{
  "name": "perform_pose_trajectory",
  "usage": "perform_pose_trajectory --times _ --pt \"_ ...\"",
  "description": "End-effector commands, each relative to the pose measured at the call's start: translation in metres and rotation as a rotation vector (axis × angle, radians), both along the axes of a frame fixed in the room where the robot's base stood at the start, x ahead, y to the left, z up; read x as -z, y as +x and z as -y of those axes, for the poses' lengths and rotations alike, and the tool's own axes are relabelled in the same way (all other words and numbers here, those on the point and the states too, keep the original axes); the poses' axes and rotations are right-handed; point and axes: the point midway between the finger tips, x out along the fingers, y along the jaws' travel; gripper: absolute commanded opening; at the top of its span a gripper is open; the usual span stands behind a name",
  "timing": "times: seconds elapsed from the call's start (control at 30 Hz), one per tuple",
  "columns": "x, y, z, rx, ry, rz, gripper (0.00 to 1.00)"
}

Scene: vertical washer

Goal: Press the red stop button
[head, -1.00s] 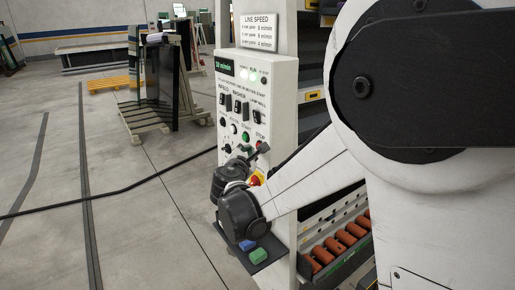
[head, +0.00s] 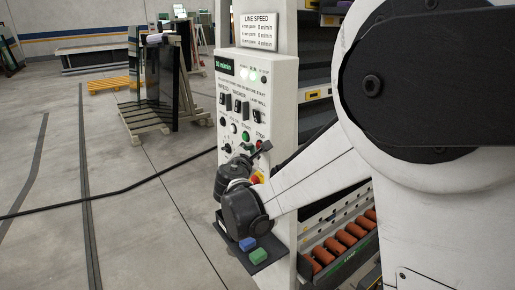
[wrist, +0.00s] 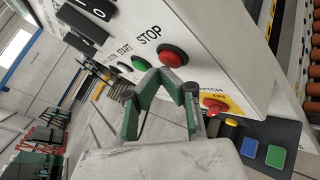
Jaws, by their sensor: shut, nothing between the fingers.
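The red stop button (wrist: 172,55) sits on the white control panel under the word STOP in the wrist view. In the head view the red button (head: 258,142) is small and partly covered by my gripper (head: 264,147). My gripper also shows in the wrist view (wrist: 172,80), its dark and green fingers reaching toward the panel. The fingers are shut and empty, with the tips close to the lower edge of the button. I cannot tell whether they touch it.
A green start button (wrist: 139,63) is beside the stop button. A red switch on a yellow plate (wrist: 215,104) is close to my fingers. Blue (wrist: 250,147) and green (wrist: 276,156) blocks rest on a dark shelf. Orange rollers (head: 340,245) stand to the right.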

Motion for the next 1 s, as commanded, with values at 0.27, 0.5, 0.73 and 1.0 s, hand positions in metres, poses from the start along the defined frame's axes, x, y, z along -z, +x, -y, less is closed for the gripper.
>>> perform_pose_trajectory --times 0.27,0.5,0.73,1.0 --pt "0.0000 0.0004 0.0004 0.000 0.000 0.000 0.00" --pt "0.0000 0.0016 0.0024 -0.001 0.000 0.001 0.00" --pt "0.0001 0.0030 0.0043 -0.001 0.000 0.001 0.00" --pt "0.0000 0.0045 0.0067 -0.001 0.000 0.001 0.00"
